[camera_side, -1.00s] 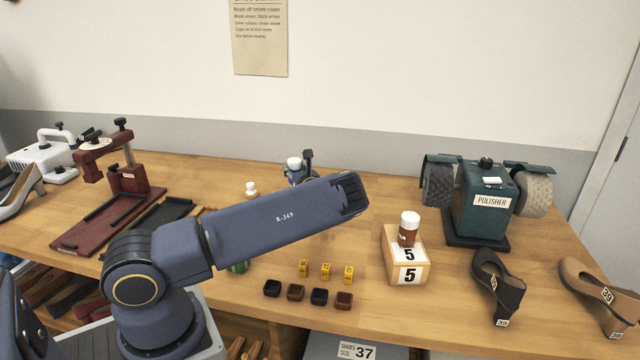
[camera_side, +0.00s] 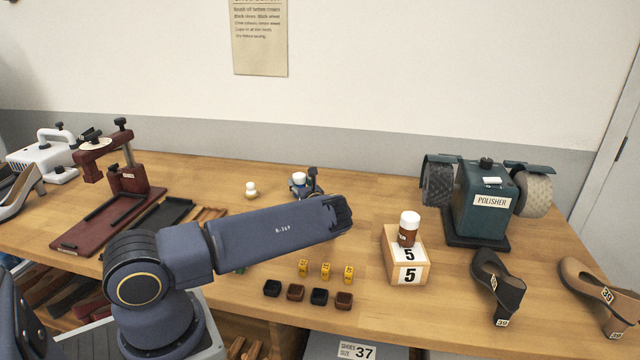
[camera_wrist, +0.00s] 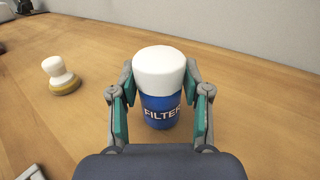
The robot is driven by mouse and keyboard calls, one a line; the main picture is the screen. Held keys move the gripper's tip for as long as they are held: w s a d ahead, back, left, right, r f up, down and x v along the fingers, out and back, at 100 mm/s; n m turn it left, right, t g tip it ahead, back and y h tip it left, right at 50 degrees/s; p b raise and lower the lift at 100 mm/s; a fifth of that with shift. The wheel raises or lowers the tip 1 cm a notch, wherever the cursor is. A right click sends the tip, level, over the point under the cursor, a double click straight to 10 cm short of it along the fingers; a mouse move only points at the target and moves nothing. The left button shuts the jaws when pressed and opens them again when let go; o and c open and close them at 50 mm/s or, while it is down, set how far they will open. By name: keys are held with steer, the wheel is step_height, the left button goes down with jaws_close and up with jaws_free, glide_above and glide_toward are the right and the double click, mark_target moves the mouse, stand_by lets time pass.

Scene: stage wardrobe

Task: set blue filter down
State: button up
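The blue filter (camera_wrist: 160,108) is a cylinder with a white cap and the word FILTER. It stands upright between my gripper's (camera_wrist: 160,75) two teal-padded fingers in the wrist view. The fingers are shut on it. In the side view only its white cap (camera_side: 298,178) shows clearly, beside my gripper (camera_side: 308,183) and behind my forearm. Its lower part is mostly hidden there, and I cannot tell whether its base touches the wooden table (camera_side: 370,200).
A white-knobbed applicator (camera_side: 251,190) with a yellowish base stands left of the filter, also in the wrist view (camera_wrist: 62,75). A brown bottle (camera_side: 408,232) stands on a block marked 5 (camera_side: 410,272). The polisher (camera_side: 485,200) is right. Yellow numbered markers (camera_side: 326,271) sit in front.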

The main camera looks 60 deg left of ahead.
steer(key=o, duration=0.3)
steer(key=shift+d, duration=0.1)
